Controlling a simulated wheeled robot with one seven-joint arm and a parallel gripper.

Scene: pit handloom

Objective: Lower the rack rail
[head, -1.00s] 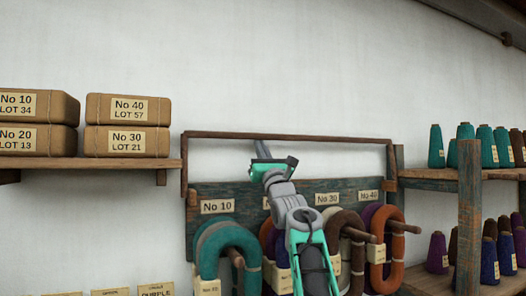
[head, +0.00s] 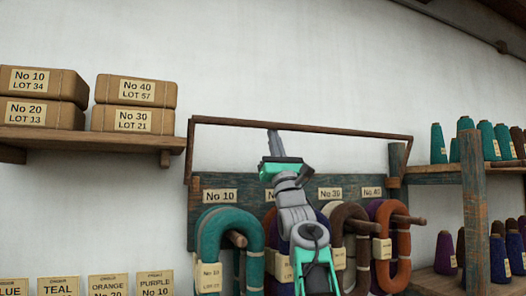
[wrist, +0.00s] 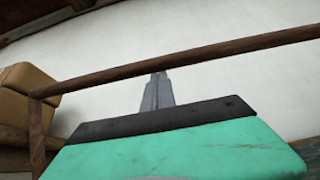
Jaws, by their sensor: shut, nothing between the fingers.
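The rack rail (head: 340,131) is a thin brown wooden bar on two side arms, raised above the dark peg board (head: 207,181) of the yarn rack. It also crosses the wrist view (wrist: 200,54) from lower left to upper right. My gripper (head: 273,131) is shut and empty, its grey fingers pointing up at the rail's height, left of the rail's middle. In the wrist view my gripper (wrist: 158,76) has its tips close to the rail. I cannot tell whether they touch it. My arm hides part of the board and its labels.
Looped yarn hanks, such as a teal one (head: 213,240), hang on pegs below the rail. A right shelf (head: 462,168) holds yarn cones. The wall above the rail is clear.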

